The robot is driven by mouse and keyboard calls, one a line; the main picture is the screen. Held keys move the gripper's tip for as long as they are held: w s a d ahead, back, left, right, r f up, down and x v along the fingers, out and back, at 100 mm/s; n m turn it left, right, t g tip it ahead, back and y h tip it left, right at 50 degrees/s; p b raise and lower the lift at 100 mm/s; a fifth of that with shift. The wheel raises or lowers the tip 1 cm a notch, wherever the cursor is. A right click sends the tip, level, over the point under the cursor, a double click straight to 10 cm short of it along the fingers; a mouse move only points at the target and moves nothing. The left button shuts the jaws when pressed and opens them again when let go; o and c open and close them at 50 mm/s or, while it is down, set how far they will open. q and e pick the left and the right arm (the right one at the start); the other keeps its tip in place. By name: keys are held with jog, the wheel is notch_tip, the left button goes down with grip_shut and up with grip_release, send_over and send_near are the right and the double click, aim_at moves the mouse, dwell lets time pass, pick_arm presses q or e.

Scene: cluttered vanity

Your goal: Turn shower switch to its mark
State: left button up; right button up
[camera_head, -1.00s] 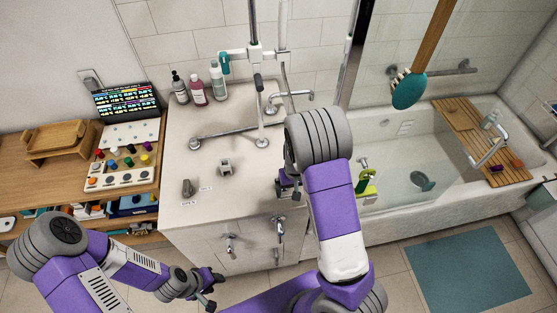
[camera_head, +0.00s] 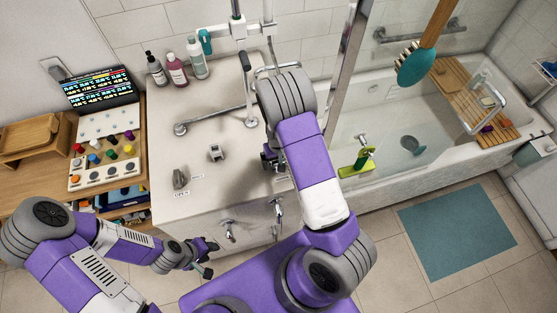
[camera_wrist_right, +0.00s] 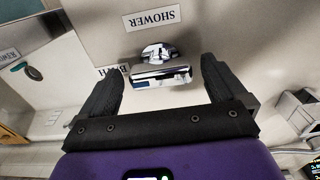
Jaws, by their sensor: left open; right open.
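The shower switch (camera_wrist_right: 158,68) is a chrome knob with a bar-like handle, on a pale surface in the right wrist view. A SHOWER label (camera_wrist_right: 152,18) lies above it and a partly hidden BATH label (camera_wrist_right: 112,70) lies at its left. My right gripper (camera_wrist_right: 160,78) is open, with one dark finger on each side of the knob; I see gaps, and no grip on it. In the head view my right gripper (camera_head: 270,160) is over the counter's right part, and my arm hides the switch. My left gripper (camera_head: 208,258) is open and empty, low in front of the counter.
The counter (camera_head: 200,115) carries a grey lever (camera_head: 180,179) with small labels, a small metal fitting (camera_head: 215,153) and bottles (camera_head: 177,70). Two taps (camera_head: 278,210) (camera_head: 229,230) are on its front. The bathtub (camera_head: 385,180) is at right; a button panel (camera_head: 104,172) is at left.

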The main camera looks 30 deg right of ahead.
jog(key=c, duration=1.1)
jog(key=shift+o, duration=0.2)
jog(key=shift+m, duration=0.3)
jog(key=m, duration=0.3)
jog(key=shift+m, duration=0.3)
jog(key=m+p, duration=0.1)
jog(key=m, duration=0.3)
jog(key=shift+m, duration=0.3)
jog(key=m+p, duration=0.1)
jog(key=m, duration=0.4)
jog(key=shift+a, duration=0.1)
jog(key=shift+s+f+m+p, duration=0.1)
jog(key=shift+m+p, duration=0.65)
jog(key=shift+m, duration=1.35)
